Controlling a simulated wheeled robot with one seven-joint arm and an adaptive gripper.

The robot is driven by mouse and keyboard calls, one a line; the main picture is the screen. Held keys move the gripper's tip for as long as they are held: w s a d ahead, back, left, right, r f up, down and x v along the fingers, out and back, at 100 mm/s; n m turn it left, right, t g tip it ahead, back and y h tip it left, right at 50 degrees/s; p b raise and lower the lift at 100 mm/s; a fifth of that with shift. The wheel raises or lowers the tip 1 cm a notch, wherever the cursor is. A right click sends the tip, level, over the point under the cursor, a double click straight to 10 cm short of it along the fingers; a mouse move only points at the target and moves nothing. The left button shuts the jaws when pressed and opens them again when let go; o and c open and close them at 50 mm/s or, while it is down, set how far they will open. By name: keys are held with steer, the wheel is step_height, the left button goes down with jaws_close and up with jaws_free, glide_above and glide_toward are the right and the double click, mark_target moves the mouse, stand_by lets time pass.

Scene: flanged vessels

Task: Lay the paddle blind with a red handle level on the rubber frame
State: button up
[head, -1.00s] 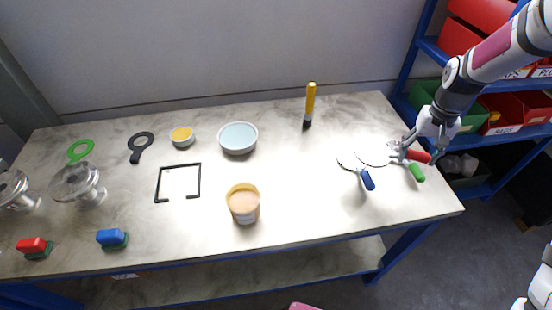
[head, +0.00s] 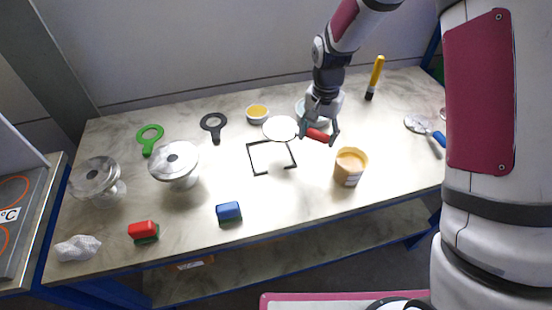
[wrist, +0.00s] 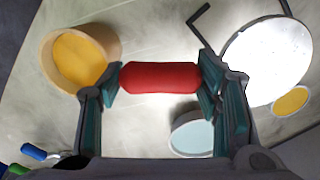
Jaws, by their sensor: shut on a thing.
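The paddle blind with a red handle (head: 318,135) is in my gripper, its pale round disc (head: 281,128) pointing left in the head view. In the wrist view the red handle (wrist: 160,77) lies between the two fingers and the disc (wrist: 268,60) is at upper right, partly behind a finger. My gripper (head: 320,131) is shut on the handle; it also shows in the wrist view (wrist: 160,80). The black rubber frame (head: 250,160) lies on the table, with a gap in its near side. The disc appears above the frame's far edge; its exact height I cannot tell.
A tan tub (head: 349,168) stands right of the frame, near the gripper. A pale blue dish (head: 301,106) is behind my gripper, and a small yellow dish (head: 257,112) stands behind the frame. Two flanged vessels (head: 174,162) stand left. Another paddle (head: 418,123) lies right.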

steer(key=shift+s+a+f+m+b, duration=0.9)
steer(key=shift+s+a+f+m, duration=0.3)
steer(key=shift+a+m, duration=0.4)
steer(key=shift+s+a+f+m+b, duration=1)
steer(key=shift+a+f+m, duration=0.35)
steer(key=shift+a, duration=0.4)
steer(key=shift+s+a+f+m+b, duration=0.85)
steer(key=shift+s+a+f+m, duration=0.3)
steer(key=shift+a+m, duration=0.5)
steer(key=shift+f, duration=1.05)
steer(key=o, duration=1.8)
steer(key=shift+o, duration=0.2)
